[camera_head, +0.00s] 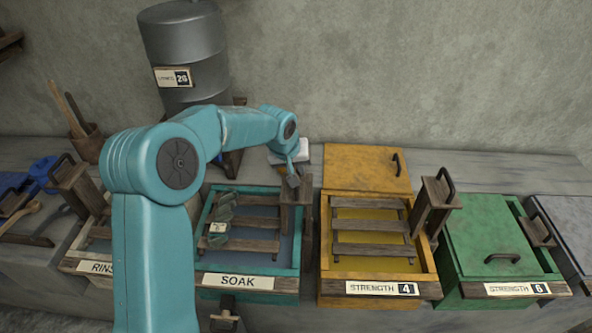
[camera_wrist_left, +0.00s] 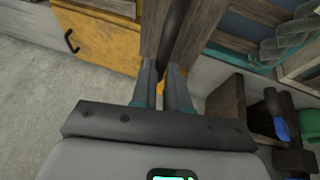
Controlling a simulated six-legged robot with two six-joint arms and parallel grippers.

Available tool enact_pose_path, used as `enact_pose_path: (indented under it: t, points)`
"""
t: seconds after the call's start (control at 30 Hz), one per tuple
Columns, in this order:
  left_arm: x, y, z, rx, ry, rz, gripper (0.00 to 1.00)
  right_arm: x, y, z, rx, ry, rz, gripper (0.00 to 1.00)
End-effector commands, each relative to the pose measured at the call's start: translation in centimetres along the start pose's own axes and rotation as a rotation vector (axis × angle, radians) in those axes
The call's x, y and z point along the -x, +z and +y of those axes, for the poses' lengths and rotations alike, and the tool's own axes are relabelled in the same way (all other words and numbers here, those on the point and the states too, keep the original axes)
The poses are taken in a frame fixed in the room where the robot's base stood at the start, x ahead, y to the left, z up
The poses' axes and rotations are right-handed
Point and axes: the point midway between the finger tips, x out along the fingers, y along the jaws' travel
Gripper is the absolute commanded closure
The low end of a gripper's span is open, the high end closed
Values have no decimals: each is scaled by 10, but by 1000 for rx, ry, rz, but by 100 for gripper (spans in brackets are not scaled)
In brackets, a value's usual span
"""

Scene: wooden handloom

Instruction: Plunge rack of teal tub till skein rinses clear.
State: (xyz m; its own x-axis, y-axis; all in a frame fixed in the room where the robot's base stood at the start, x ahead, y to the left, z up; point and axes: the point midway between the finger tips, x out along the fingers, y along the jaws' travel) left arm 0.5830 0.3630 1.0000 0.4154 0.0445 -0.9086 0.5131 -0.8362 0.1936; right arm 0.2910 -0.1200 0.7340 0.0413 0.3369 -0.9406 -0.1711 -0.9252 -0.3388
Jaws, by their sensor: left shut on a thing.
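The teal tub (camera_head: 296,253), labelled SOAK, stands open left of the yellow tub. Its wooden slatted rack (camera_head: 255,222) lies in bluish liquid, with an upright post (camera_head: 296,215) at the right end. A grey-green skein (camera_head: 222,210) with a small tag lies on the slats at the left; it also shows in the left wrist view (camera_wrist_left: 287,45). My left gripper (camera_head: 292,181) is at the top of the post. In the left wrist view its fingers (camera_wrist_left: 163,80) are shut on the dark rack handle (camera_wrist_left: 173,30) between wooden uprights. My right gripper is not in view.
The yellow tub (camera_head: 325,262), with its rack handle, stands close on the right. A green lidded tub (camera_head: 487,235) is further right. The RINSE tub (camera_head: 75,262) is partly hidden by my left arm. A grey drum (camera_head: 185,45) stands behind.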

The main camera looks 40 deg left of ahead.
Motion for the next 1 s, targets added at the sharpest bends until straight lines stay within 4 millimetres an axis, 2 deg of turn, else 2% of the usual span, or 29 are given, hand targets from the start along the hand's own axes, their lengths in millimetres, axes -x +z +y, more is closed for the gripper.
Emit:
enact_pose_path:
  t: [0.03, 0.07, 0.3, 0.33, 0.4, 0.77, 0.87, 1.0]
  points:
    - [10, -6, 3, 2, 4, 9, 100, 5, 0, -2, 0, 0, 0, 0]
    - [12, -7, 3, 2, 3, 9, 100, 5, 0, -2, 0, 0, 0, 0]
    - [13, -8, 3, 2, 4, 13, 100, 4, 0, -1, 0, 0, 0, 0]
    - [13, -8, 3, 2, 4, 13, 79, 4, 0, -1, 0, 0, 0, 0]
    - [13, -8, 3, 2, 4, 13, 60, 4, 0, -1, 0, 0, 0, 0]
    - [16, -6, 2, 1, 2, 8, 60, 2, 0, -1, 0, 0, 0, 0]
    - [30, -6, 3, 0, 4, 11, 60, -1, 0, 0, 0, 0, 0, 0]
    - [64, -6, 2, 1, 5, 13, 60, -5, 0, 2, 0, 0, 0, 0]
